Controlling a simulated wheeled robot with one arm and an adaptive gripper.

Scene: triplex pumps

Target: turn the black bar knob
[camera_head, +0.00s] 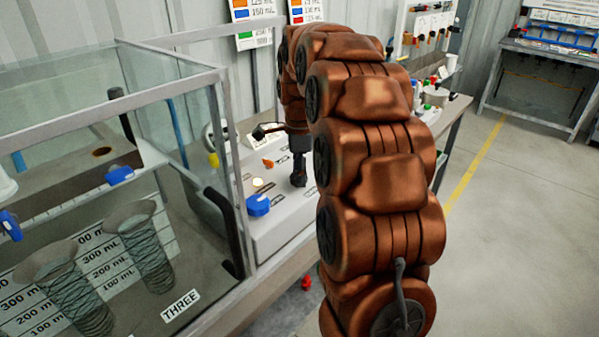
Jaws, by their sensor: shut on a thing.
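The black bar knob (298,180) stands on the sloped face of the light grey control panel (285,220), just left of my copper-coloured arm. My gripper (299,166) points down from the end of the arm and is shut on the black bar knob. The fingers are small, dark and partly merged with the knob, so its exact angle is hard to tell. The arm hides the right part of the panel.
Left of the knob are a blue knob (258,205), a small orange knob (268,163) and a black lever (268,131). A glass-walled tank (215,200) with graduated cylinders stands close at left. Open floor (510,220) lies at right.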

